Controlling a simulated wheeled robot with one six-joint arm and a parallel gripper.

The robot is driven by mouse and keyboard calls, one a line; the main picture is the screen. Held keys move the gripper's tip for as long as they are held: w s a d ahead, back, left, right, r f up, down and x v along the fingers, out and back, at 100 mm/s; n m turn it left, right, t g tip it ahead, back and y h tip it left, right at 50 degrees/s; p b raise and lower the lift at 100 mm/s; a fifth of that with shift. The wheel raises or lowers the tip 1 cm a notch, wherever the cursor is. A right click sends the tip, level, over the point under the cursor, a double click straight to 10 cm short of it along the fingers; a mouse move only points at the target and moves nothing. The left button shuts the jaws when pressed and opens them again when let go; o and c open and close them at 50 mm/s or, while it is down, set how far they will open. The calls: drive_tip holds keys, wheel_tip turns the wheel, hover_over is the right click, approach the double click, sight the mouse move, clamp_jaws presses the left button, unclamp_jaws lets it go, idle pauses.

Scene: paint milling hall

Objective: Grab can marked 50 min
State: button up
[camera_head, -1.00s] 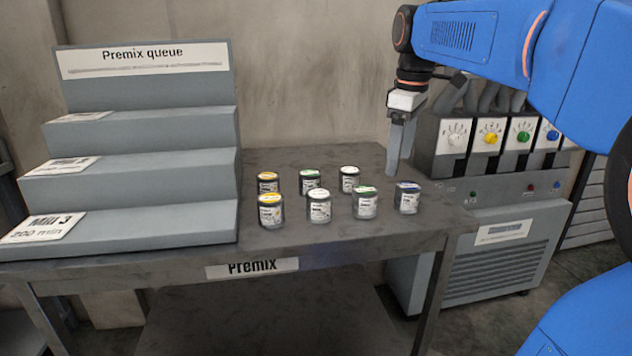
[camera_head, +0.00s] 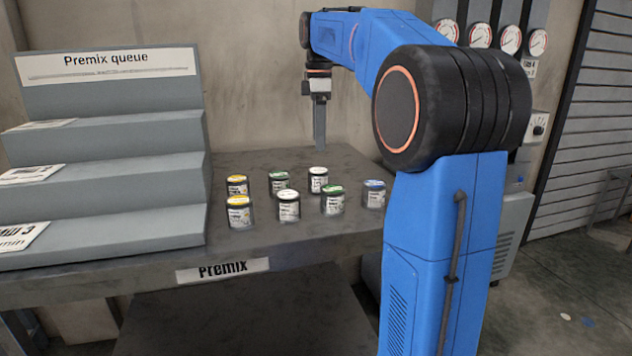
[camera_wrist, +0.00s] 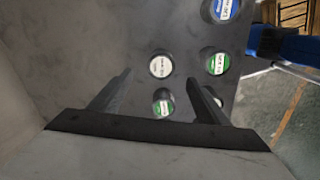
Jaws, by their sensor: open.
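Several small dark cans with white labels stand upright on the Premix table. In the head view the back row has a yellow-lidded can (camera_head: 237,187), a green-lidded can (camera_head: 279,184) and a white-lidded can (camera_head: 318,181). The front row has a yellow-lidded can (camera_head: 240,214), a white-lidded can (camera_head: 288,207), a green-lidded can (camera_head: 332,201) and a blue-lidded can (camera_head: 374,195). Their print is too small to read, so I cannot tell which is marked 50 min. My gripper (camera_head: 320,147) is open and empty, pointing down above the table behind the cans. The wrist view shows several lids beyond its fingers (camera_wrist: 158,80).
The grey stepped Premix queue rack (camera_head: 110,160) stands left of the cans, with labels on its steps. The table (camera_head: 300,238) is bare around the cans. A machine (camera_head: 512,215) with gauges above it stands at right, partly hidden by my arm.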

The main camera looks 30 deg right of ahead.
sight(318, 170)
wheel_tip(318, 170, down, 7)
drive_tip(key=shift+r, duration=0.1)
drive_tip(key=shift+a+f, duration=0.1)
drive_tip(key=shift+f, duration=2.65)
drive_tip(key=c, duration=1.2)
